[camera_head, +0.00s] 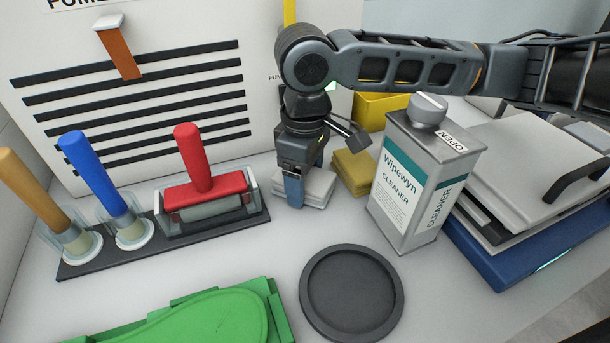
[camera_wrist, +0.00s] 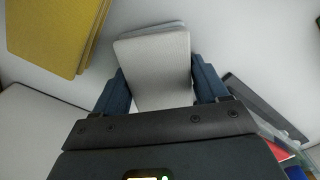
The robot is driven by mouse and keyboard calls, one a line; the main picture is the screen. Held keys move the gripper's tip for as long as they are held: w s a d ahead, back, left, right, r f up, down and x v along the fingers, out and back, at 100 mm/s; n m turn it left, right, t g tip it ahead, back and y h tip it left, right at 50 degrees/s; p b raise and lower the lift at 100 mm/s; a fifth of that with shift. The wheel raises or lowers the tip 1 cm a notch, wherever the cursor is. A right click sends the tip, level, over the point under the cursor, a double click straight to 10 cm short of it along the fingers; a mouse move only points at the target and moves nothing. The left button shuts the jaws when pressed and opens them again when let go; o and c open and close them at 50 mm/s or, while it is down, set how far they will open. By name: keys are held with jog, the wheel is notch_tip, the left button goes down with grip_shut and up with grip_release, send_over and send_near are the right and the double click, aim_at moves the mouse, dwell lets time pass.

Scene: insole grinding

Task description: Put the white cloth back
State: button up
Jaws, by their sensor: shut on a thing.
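White cloth (camera_head: 318,187) lies folded in a small flat stack on the table, just left of the yellow cloths. My gripper (camera_head: 293,192) points down at this stack and partly hides it in the head view. In the wrist view the white cloth (camera_wrist: 152,62) lies between the two blue fingers of my gripper (camera_wrist: 160,85), which are shut on it. I cannot tell whether the held cloth is clear of the stack or resting on it.
Yellow cloths (camera_head: 353,172) lie beside the white ones, also in the wrist view (camera_wrist: 55,30). A cleaner can (camera_head: 400,185) stands close right. A red-handled roller (camera_head: 195,165) sits in its rack at left. A round black dish (camera_head: 352,290) is in front.

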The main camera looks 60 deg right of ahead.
jog(key=shift+f, duration=0.15)
jog(key=o, duration=1)
notch_tip(320, 180, up, 12)
jog(key=shift+r+p, duration=0.25)
jog(key=shift+p, duration=0.05)
